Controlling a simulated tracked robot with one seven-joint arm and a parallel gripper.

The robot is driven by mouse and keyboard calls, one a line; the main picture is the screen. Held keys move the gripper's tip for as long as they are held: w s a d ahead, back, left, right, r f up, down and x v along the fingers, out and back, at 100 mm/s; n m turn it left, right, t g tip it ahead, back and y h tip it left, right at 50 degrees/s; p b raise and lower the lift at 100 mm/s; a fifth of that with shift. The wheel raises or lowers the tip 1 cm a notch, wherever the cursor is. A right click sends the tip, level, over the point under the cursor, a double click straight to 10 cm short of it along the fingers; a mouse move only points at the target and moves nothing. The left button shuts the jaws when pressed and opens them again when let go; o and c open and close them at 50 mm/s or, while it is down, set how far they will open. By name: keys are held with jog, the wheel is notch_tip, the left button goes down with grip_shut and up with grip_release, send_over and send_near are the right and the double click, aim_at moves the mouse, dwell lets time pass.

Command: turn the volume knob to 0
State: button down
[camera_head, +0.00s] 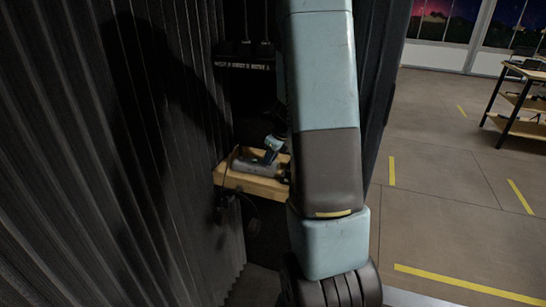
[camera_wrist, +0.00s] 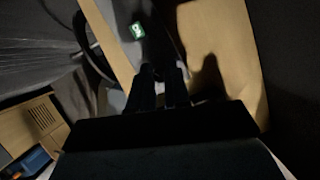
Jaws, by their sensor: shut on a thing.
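My gripper (camera_wrist: 160,82) shows in the wrist view as two dark fingers close together, pointing up the picture. Their tips are shut on a small dark thing, which looks to be the volume knob (camera_wrist: 150,70); it is in deep shadow and mostly hidden by the fingers, so its turn cannot be read. Just above the fingertips a small green lit display (camera_wrist: 137,30) sits on a grey face between wooden parts. Its character is too small to read surely.
In the wrist view a wooden panel (camera_wrist: 222,45) stands right of the fingers, and a dark cable loop lies left. Dark corrugated curtains (camera_head: 60,150) hang close on the left. Open floor lies right.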

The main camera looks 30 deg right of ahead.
jog(key=n+y, duration=0.1)
jog(key=n, duration=0.3)
jog(key=shift+g, duration=0.4)
jog(key=c, duration=1.1)
grip_release()
